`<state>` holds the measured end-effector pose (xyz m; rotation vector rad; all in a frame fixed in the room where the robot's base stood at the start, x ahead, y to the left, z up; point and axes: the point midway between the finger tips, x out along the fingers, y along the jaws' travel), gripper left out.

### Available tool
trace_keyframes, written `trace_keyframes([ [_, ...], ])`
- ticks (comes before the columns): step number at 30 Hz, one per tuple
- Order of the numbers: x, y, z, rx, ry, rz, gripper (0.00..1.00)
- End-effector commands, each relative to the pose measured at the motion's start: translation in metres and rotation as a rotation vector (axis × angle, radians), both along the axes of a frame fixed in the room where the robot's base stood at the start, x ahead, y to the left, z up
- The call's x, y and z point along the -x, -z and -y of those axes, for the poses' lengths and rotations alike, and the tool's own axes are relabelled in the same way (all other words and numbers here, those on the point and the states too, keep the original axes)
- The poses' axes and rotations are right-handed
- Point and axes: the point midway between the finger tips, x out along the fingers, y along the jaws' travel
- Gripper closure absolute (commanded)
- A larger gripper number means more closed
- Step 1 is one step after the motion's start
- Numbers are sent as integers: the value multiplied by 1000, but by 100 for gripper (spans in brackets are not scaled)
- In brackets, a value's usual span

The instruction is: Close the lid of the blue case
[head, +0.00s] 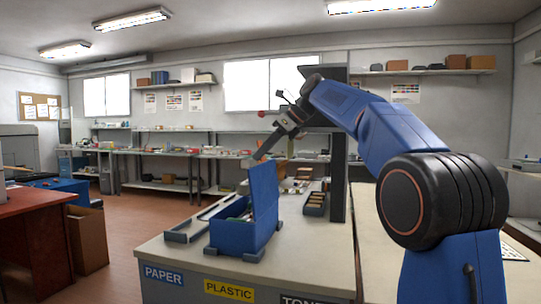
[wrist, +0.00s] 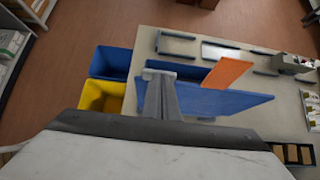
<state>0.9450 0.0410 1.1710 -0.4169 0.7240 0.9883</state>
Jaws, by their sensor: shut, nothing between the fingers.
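The blue case (head: 236,236) stands on the light worktop with its lid (head: 264,192) open, standing nearly upright at the case's right side. My gripper (head: 250,163) is shut and empty, close to the lid's upper edge. Whether it touches the lid I cannot tell. In the wrist view my gripper (wrist: 160,74) is at the left part of the blue lid (wrist: 232,102), which is seen from above. The case body (wrist: 192,74) shows partly behind the fingers. An orange flat piece (wrist: 228,72) shows beside the lid.
Grey corner brackets (head: 176,237) lie on the worktop around the case. A dark tray of small boxes (head: 314,203) and a dark post (head: 338,175) stand to the right. A blue bin (wrist: 110,62) and a yellow bin (wrist: 101,97) sit beside the worktop.

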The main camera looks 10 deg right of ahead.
Motion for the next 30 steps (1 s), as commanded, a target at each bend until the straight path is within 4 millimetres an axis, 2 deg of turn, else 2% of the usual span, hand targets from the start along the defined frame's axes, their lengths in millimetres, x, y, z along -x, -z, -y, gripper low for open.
trace_keyframes([
  [9, -17, 2, -30, 2, -4, 0, 100],
  [18, -31, 6, -55, 119, -4, -66, 100],
  [26, -43, 15, -76, 114, -3, -66, 100],
  [30, -54, 25, -95, 115, -3, -67, 100],
])
